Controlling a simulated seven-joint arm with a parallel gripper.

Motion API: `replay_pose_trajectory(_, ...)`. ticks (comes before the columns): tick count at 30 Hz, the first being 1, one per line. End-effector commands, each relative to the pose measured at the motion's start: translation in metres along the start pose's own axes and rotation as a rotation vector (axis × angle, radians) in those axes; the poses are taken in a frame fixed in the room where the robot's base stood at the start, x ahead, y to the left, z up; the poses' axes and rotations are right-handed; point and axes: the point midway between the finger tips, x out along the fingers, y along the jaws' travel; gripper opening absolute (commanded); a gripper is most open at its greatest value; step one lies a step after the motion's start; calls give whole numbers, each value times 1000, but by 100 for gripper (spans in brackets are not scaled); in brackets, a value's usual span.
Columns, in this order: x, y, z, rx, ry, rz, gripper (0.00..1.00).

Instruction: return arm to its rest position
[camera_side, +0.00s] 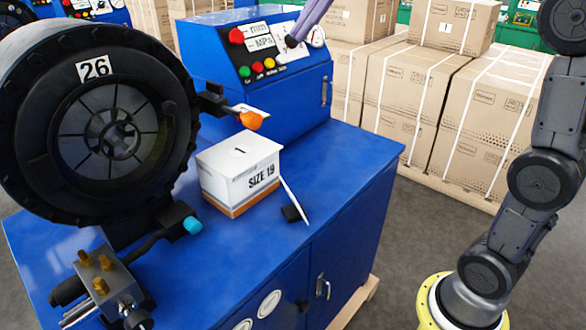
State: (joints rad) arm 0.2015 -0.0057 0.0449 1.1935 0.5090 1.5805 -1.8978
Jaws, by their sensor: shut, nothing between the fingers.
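My gripper (292,41) reaches in from the top edge as a narrow purple piece with a dark tip, its fingers shut and empty. The tip is in front of the control panel (262,50) of the blue machine, near its white labels and the gauge. I cannot tell whether it touches the panel. The rest of my gripper is cut off by the top of the picture. My arm (540,180) rises from its yellow base at the lower right and leaves the picture at the top right.
A blue cabinet (345,185) carries a large black crimper head (30,110) marked 26. On its top stands a white box (225,180) labelled SIZE 19, with an orange knob (251,120) behind. Strapped cartons (480,120) stand on a pallet. Grey floor lies between cabinet and arm base.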

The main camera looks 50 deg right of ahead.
Motion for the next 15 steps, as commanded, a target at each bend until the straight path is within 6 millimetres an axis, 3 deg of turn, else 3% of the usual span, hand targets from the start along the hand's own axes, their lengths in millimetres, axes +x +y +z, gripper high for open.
replay_pose_trajectory(1,-3,-20,-12,49,-20,2,0)
replay_pose_trajectory(6,2,-84,-26,280,-98,18,0)
replay_pose_trajectory(15,37,-204,-12,761,-236,106,0)
